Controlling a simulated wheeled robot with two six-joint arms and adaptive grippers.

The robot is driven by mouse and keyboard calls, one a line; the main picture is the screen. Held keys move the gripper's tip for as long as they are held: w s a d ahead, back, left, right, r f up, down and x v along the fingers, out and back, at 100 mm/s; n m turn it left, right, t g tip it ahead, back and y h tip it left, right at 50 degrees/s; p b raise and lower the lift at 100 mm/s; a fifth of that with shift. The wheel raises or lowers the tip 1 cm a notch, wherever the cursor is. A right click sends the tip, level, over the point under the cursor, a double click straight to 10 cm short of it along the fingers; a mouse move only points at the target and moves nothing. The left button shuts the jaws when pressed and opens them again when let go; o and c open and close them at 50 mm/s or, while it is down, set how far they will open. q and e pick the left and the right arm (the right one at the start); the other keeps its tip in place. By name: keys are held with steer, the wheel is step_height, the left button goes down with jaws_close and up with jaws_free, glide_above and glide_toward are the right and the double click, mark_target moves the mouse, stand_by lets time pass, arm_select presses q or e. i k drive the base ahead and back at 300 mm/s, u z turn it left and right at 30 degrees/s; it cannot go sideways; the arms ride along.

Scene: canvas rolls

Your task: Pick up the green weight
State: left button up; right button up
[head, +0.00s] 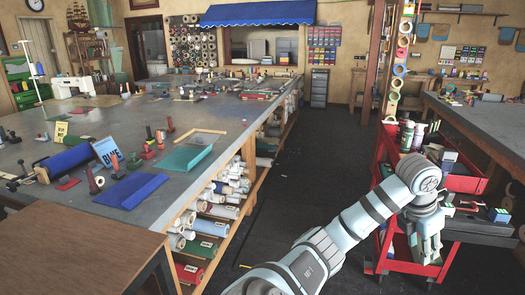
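I cannot pick out the green weight with certainty. My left gripper (427,250) hangs pointing down in front of the cart, to the left of the small green-topped block and lower in the picture. Whether its fingers are open or shut is not clear, and I see nothing in it. My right gripper is out of view.
Canvas rolls (215,210) lie on shelves beneath. A wooden post (377,60) stands behind the cart. The dark floor aisle (310,150) is clear.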

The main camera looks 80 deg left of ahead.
mark_target(133, 163)
steer(key=u, duration=2.15)
steer(key=i, duration=2.65)
steer(key=u, duration=2.4)
steer(key=i, duration=1.2)
steer(key=z, duration=1.1)
